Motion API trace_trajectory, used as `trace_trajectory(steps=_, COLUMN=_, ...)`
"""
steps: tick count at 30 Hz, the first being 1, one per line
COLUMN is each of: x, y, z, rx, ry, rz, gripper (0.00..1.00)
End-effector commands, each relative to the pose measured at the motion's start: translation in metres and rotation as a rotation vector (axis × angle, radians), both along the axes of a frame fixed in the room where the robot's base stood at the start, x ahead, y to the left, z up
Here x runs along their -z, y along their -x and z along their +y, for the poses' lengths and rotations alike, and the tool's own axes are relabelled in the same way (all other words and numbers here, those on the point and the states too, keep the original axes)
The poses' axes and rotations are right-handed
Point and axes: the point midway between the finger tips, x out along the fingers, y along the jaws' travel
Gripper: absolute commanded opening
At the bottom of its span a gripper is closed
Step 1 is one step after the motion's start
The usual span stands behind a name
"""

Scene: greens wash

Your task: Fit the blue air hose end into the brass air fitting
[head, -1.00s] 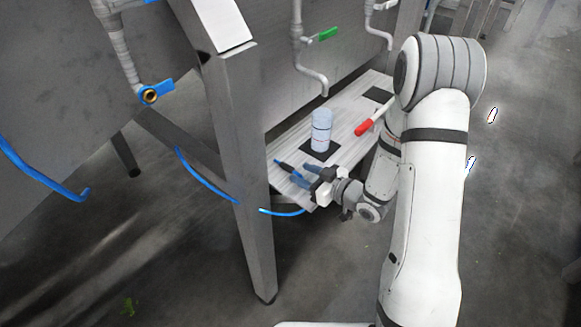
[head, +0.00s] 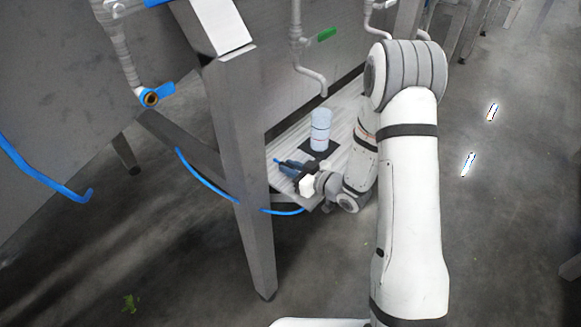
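The brass air fitting (head: 150,98) faces outward at the low end of a grey pipe on the left, beside a blue valve handle. A blue hose (head: 45,179) hangs at the far left, and its upturned end stops low and left of the fitting. Another blue hose (head: 208,183) runs behind the steel leg and reaches below the shelf. I cannot tell which is the air hose. My gripper (head: 289,167) is low over the shelf's near left end, far right of the fitting. Its blue-grey fingers overlap a small dark piece, and whether they grip it is unclear.
A pale blue cylinder (head: 320,130) stands on a dark mat on the shelf (head: 341,128), just behind my gripper. A steel leg (head: 240,160) stands between my gripper and the fitting. A green-handled pipe (head: 297,45) hangs above. The floor at front left is mostly clear.

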Motion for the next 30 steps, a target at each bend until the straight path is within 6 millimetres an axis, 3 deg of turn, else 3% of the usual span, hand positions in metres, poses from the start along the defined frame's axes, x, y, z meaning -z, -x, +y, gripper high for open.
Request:
trace_trajectory(steps=5, x=0.0, y=0.0, z=0.0, rx=-0.001, ry=0.0, rz=0.0, gripper=0.0)
trace_trajectory(steps=16, x=-0.002, y=0.0, z=0.001, rx=-0.001, ry=0.0, rz=-0.001, gripper=0.0)
trace_trajectory(steps=23, x=-0.015, y=0.0, z=0.001, rx=-0.003, ry=0.001, rz=-0.004, gripper=0.0)
trace_trajectory(steps=30, x=-0.013, y=0.03, z=-0.041, rx=0.005, ry=0.0, rz=0.001, gripper=0.0)
